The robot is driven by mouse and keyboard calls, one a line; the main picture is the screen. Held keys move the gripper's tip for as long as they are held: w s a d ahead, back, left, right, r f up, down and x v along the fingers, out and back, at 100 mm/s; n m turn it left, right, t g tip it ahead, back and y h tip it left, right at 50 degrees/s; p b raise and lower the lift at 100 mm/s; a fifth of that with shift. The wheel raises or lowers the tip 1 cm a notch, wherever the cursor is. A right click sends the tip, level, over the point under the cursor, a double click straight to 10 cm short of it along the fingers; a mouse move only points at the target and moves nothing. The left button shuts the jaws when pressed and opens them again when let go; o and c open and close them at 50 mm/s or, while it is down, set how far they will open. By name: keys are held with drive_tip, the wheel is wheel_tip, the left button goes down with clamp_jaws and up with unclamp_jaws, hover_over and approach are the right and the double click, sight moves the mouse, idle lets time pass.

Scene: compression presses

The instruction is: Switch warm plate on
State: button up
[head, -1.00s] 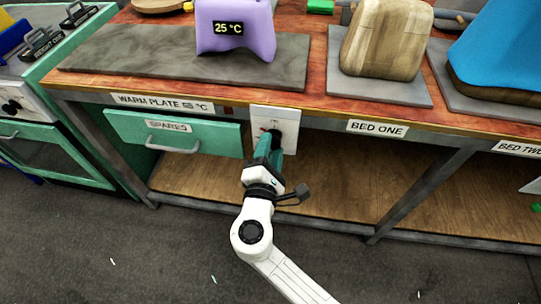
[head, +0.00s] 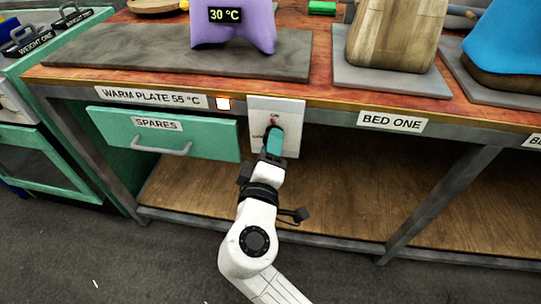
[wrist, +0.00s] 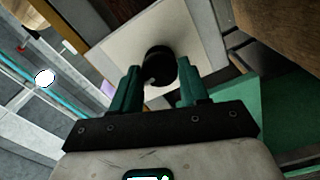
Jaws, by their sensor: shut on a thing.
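The warm plate (head: 110,55) is a dark grey slab on the bench, labelled "WARM PLATE 55 °C" (head: 150,97). A small indicator lamp (head: 223,103) beside the label glows. To its right, a pale switch plate (head: 289,112) on the bench front carries a dark round knob (wrist: 158,62) with markings, one reading "ON". My gripper (head: 273,142) is at this plate, shut on the knob; in the wrist view my green fingers (wrist: 157,85) stand on either side of it. My fingers partly hide the knob in the head view. A purple object (head: 235,38) on the slab shows "30 °C".
A green "SPARES" drawer (head: 105,125) is shut, left of the switch plate. A "BED ONE" label (head: 392,122) is to the right, below a grey slab with a wooden block (head: 395,35). The lower shelf (head: 330,200) is bare where it shows.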

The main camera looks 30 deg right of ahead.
drive_tip(key=shift+f+m+b, duration=0.15)
drive_tip(key=shift+m+b, duration=0.6)
drive_tip(key=shift+m, duration=0.25)
drive_tip(key=o, duration=1.1)
drive_tip(key=shift+c, duration=0.2)
drive_tip(key=p+v, duration=0.2)
drive_tip(key=v, duration=0.8)
drive_tip(key=shift+s+a, duration=0.2)
drive_tip(key=shift+s, duration=0.15)
